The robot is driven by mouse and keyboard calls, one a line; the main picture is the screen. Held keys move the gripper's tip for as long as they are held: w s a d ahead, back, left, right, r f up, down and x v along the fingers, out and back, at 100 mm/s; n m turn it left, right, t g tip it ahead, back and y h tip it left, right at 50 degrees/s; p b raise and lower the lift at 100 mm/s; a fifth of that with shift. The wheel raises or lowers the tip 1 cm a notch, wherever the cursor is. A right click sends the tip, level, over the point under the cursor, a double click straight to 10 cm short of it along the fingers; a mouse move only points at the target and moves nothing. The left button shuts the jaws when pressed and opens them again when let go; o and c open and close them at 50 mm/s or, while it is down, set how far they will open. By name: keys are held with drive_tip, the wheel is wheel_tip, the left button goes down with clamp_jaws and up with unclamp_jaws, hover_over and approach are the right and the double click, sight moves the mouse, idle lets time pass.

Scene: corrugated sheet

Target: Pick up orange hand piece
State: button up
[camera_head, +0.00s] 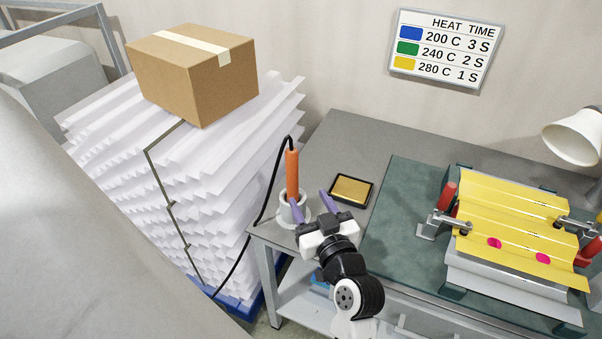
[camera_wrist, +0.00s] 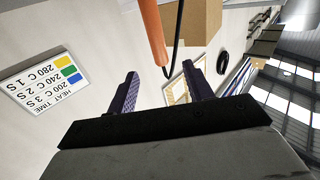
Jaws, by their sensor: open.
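The orange hand piece (camera_head: 292,172) stands upright in a light grey round holder (camera_head: 286,210) at the left end of the workbench. A black cord runs from its top and down over the bench's left edge. My gripper (camera_head: 312,199) is open and empty, close to the holder, with its two purple fingers pointing toward the back. In the wrist view the orange hand piece (camera_wrist: 154,32) shows beyond the fingers of my gripper (camera_wrist: 160,88), near the middle between them. I see no contact, and its lower end is not clear there.
A small tray with a yellow pad (camera_head: 351,189) lies right of the holder. A yellow corrugated sheet (camera_head: 520,232) is clamped on the green mat (camera_head: 390,225). A stack of white sheets (camera_head: 200,190) with a cardboard box (camera_head: 195,75) stands left. A lamp (camera_head: 573,137) is at right.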

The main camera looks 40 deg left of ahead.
sight(294, 169)
drive_tip(key=b+x, duration=0.2)
drive_tip(key=b, duration=0.3)
drive_tip(key=b+x, duration=0.3)
drive_tip(key=b, duration=0.2)
drive_tip(key=shift+f, duration=0.25)
drive_tip(key=shift+b, duration=0.75)
drive_tip(key=shift+w+a+r+p, duration=0.2)
drive_tip(key=shift+w+a+p, duration=0.15)
drive_tip(key=shift+a, duration=0.25)
drive_tip(key=shift+w+a+r+p, duration=0.15)
drive_tip(key=shift+w+a+p, duration=0.15)
drive_tip(key=shift+a, duration=0.3)
drive_tip(key=shift+w+f+p+x, duration=0.15)
drive_tip(key=shift+p+x, duration=0.35)
drive_tip(key=shift+x, duration=0.9)
drive_tip(key=shift+w+f+p+x, duration=0.15)
drive_tip(key=shift+p+x, duration=0.3)
drive_tip(key=shift+x, duration=0.9)
drive_tip(key=shift+d, duration=0.2)
drive_tip(key=shift+c, duration=0.2)
drive_tip(key=shift+r, duration=0.1)
drive_tip(key=c, duration=0.9)
